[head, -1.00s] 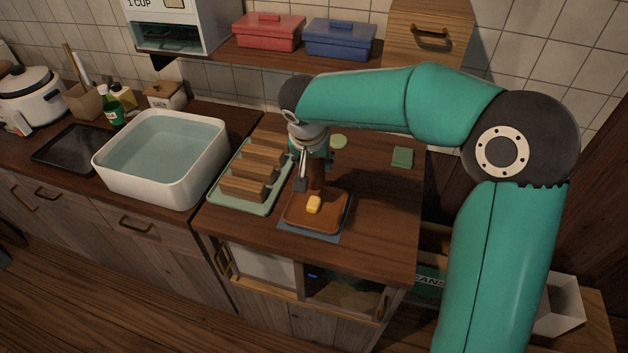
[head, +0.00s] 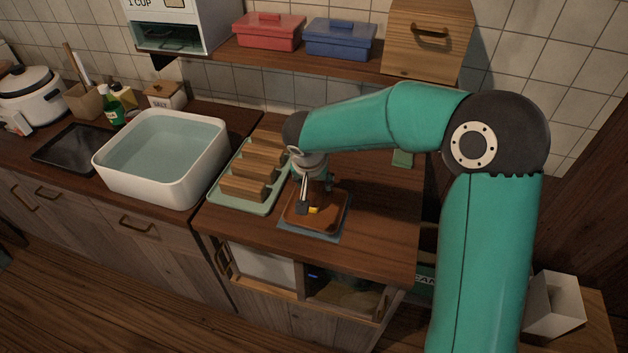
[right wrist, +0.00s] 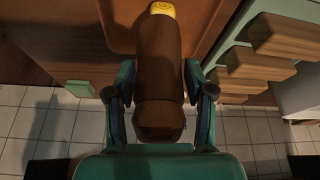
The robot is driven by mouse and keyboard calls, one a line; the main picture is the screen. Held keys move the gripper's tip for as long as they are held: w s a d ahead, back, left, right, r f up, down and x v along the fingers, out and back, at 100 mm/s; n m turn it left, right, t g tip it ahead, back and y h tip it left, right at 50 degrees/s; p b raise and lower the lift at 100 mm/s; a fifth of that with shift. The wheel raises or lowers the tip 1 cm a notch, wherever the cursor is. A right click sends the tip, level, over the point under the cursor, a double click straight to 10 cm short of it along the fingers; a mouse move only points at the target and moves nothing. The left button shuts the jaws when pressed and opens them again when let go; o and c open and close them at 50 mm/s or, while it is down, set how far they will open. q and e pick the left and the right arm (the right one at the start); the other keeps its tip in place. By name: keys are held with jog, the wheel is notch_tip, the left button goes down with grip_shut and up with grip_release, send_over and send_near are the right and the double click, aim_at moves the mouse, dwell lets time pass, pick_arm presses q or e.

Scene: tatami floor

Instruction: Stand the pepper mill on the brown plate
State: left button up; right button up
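The brown plate (head: 300,222) lies on a blue-grey mat at the front of the wooden counter. My right gripper (head: 314,197) is over the plate. In the right wrist view its two fingers (right wrist: 160,88) are closed on the sides of the dark brown pepper mill (right wrist: 160,60). I cannot tell whether the mill touches the plate. My left gripper is not in view.
A pale green tray (head: 225,202) with several wooden blocks stands just left of the plate. A white basin (head: 155,185) of water is farther left. A green square (head: 402,159) lies at the back right. The counter right of the plate is clear.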

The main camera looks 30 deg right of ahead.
jog(key=shift+o, duration=1.2)
jog(key=v, duration=1.2)
jog(key=shift+r, duration=0.15)
